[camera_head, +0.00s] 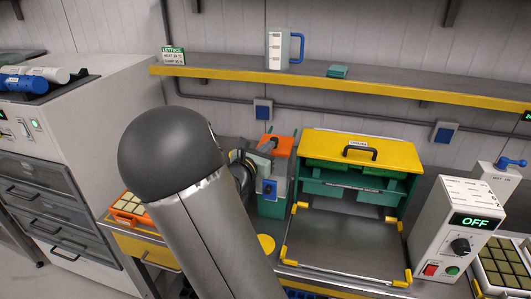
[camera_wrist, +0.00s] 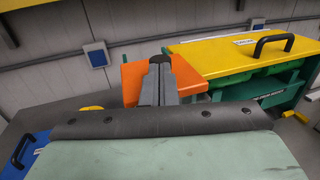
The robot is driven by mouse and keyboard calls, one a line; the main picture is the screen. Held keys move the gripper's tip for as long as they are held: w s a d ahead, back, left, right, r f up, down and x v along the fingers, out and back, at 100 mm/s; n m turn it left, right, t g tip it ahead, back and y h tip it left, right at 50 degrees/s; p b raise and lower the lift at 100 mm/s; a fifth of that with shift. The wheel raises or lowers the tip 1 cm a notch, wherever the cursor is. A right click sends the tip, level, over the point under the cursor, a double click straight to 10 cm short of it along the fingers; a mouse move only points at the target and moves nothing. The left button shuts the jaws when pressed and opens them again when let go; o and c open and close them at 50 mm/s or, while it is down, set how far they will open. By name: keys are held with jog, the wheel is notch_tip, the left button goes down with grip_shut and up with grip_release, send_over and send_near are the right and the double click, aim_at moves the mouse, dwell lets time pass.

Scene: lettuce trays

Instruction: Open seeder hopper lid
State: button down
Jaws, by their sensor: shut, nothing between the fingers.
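A green machine (camera_head: 395,195) has a flat yellow lid (camera_head: 330,147) with a black arched handle (camera_head: 360,150). The lid lies down on top and looks shut. In the wrist view the yellow lid (camera_wrist: 215,62) and its handle (camera_wrist: 275,42) are at the upper right. Left of it stands a teal and grey unit with an orange top (camera_head: 284,144), also in the wrist view (camera_wrist: 133,82). Which part is named the seeder hopper is not readable. My gripper (camera_wrist: 161,62) is shut and empty, in front of the orange top and left of the yellow lid. Contact cannot be told.
A yellow-edged shelf (camera_head: 340,85) runs behind, with a jug (camera_head: 278,50) on it. A control box (camera_head: 455,235) reading OFF stands at the right, near a seedling tray (camera_head: 503,265). An orange tray (camera_head: 130,208) is at the left. The machine's front metal tray (camera_head: 345,235) is empty.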

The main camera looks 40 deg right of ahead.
jog(key=x, duration=0.2)
jog(key=shift+w+d+f+b, duration=0.2)
jog(key=shift+w+b, duration=0.1)
jog(key=shift+w, duration=0.1)
jog(key=shift+w+d+r, duration=0.1)
jog(key=shift+r, duration=0.05)
